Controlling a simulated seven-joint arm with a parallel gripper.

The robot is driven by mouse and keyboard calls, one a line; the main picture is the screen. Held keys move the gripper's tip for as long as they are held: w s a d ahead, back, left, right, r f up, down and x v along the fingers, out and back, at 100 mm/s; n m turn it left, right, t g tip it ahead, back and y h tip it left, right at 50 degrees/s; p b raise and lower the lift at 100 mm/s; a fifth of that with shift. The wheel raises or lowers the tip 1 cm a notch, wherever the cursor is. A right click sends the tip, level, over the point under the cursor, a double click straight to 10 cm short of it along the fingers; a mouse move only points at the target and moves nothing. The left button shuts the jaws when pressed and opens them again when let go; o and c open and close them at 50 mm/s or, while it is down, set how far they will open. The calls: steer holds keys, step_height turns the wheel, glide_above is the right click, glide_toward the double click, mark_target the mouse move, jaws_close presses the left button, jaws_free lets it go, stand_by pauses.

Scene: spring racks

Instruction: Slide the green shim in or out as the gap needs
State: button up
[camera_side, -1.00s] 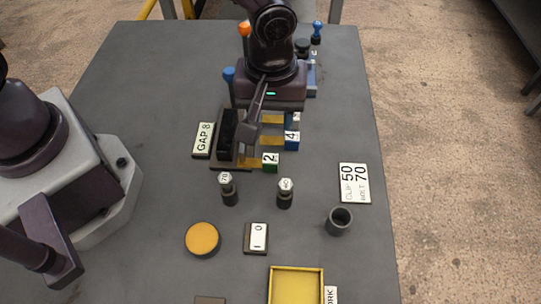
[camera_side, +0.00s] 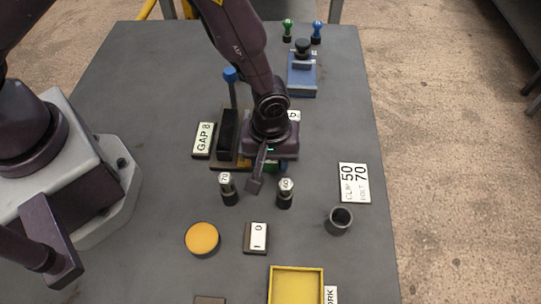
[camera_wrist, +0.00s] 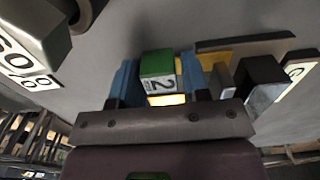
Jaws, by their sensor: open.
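The green shim (camera_wrist: 157,66), a small green block with a white "2" label, shows in the wrist view between the two blue fingers of my gripper (camera_wrist: 158,78). The fingers stand apart on either side of it; I cannot tell whether they touch it. A plate labelled "GAP 8" (camera_side: 203,140) lies beside the dark fixture (camera_side: 227,132). The other shims are mostly hidden by my arm.
Two pegs, labelled 70 (camera_side: 228,189) and 60 (camera_side: 285,193), stand just in front of the gripper. A blue-knobbed lever (camera_side: 231,76) rises behind the fixture. A dark cup (camera_side: 339,221), an orange disc (camera_side: 202,238) and a yellow tray (camera_side: 295,269) sit nearer the front.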

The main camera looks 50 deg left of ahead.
mark_target(294, 169)
jaws_close()
steer(key=shift+w+d, duration=1.65)
steer(key=shift+w, duration=0.05)
jaws_free()
step_height(294, 169, up, 13)
steer(key=shift+s, duration=0.1)
